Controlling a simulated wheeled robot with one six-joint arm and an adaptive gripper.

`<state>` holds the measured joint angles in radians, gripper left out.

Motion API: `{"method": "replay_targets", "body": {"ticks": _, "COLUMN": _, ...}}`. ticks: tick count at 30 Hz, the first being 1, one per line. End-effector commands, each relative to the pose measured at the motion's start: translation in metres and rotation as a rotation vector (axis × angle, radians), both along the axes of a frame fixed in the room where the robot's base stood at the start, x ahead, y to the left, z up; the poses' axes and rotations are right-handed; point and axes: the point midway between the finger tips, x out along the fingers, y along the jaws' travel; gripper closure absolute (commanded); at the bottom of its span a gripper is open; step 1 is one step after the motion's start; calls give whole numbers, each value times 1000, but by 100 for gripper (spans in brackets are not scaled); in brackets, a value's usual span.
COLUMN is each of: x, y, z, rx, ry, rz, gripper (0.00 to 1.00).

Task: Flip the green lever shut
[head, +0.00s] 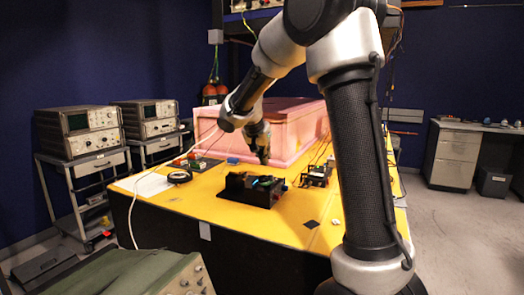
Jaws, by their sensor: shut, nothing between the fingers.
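My gripper (264,158) points down at the end of my arm, above and slightly behind a black device (246,196) on the yellow tabletop. It looks shut with nothing held. The black device has small blue, red and pale parts on its top and right side. Whether the fingertips touch the device cannot be told.
A pink foam enclosure (300,126) stands at the back of the yellow table (205,205). Instrument carts (80,165) stand beyond the left side. The table's front is mostly clear.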

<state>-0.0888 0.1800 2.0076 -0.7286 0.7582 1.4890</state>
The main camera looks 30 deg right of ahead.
Motion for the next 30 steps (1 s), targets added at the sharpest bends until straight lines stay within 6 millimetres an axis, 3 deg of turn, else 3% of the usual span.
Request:
{"method": "replay_targets", "body": {"ticks": 5, "x": 12, "y": -17, "z": -32, "rx": 1, "ry": 4, "rz": 0, "gripper": 100}}
{"method": "replay_targets", "body": {"ticks": 12, "x": 8, "y": -10, "z": -63, "rx": 1, "ry": 2, "rz": 1, "gripper": 100}}
{"method": "replay_targets", "body": {"ticks": 26, "x": 7, "y": -8, "z": -70, "rx": 1, "ry": 0, "rz": 1, "gripper": 100}}
{"method": "replay_targets", "body": {"ticks": 30, "x": 0, "y": -1, "z": -82, "rx": 0, "ry": 3, "rz": 3, "gripper": 100}}
